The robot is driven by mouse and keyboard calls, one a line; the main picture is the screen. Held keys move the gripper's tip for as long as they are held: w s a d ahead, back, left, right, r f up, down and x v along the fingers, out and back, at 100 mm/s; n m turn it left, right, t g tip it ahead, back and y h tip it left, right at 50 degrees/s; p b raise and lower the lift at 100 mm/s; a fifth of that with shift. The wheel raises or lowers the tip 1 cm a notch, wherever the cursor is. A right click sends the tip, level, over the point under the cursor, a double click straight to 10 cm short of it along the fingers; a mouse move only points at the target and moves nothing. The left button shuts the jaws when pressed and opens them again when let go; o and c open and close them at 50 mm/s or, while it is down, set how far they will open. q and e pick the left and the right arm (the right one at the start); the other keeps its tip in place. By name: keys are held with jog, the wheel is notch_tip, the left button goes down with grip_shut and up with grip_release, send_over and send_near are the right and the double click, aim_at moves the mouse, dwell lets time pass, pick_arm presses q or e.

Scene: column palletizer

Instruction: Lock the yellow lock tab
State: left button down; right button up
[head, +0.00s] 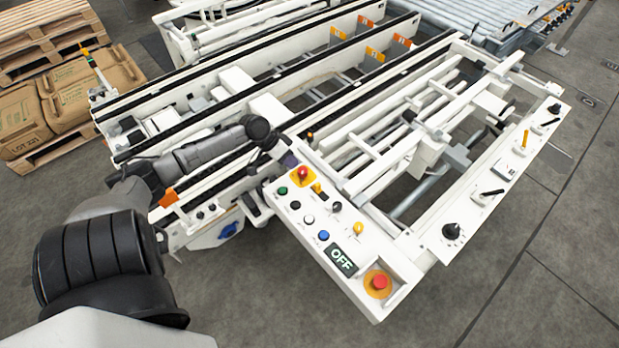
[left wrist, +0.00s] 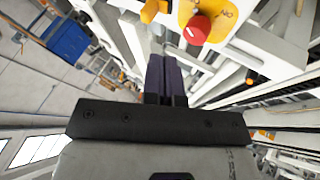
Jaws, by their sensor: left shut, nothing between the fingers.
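The white control panel (head: 345,265) slopes down to the right in the head view. At its upper left a red knob (head: 302,173) sits on a yellow plate (head: 308,183). A small yellow tab (head: 318,188) is beside it at the lower right; its exact position is too small to tell. My left gripper (head: 289,160) is just above the panel's upper left corner, near the red knob. Its dark fingers are shut and empty. In the left wrist view the fingers (left wrist: 166,75) point toward the red knob (left wrist: 197,28) on its yellow plate (left wrist: 212,12). My right gripper is not in view.
The panel also carries a yellow knob (head: 358,229), a blue button (head: 323,236), an OFF sign (head: 341,259) and a red stop button (head: 379,282). A second panel (head: 480,215) at right has black knobs and a yellow handle (head: 525,138). White rails lie behind.

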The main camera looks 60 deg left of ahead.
aim_at(318, 186)
pick_arm(q)
jog(key=b+x, duration=0.2)
jog(key=x, duration=0.7)
jog(key=shift+w+d+f, duration=0.2)
jog(key=shift+w+f, duration=0.05)
jog(key=shift+f, duration=0.15)
jog(key=shift+w+d+r+p, duration=0.1)
jog(key=shift+d+r+p, duration=0.05)
jog(key=shift+d+p, duration=0.3)
jog(key=shift+w+d+r+p, duration=0.1)
jog(key=shift+w+d+p, duration=0.1)
jog(key=shift+d+p, duration=0.7)
jog(key=shift+d+f, duration=0.2)
jog(key=shift+d, duration=0.15)
jog(key=shift+a, duration=0.1)
jog(key=shift+r, duration=0.1)
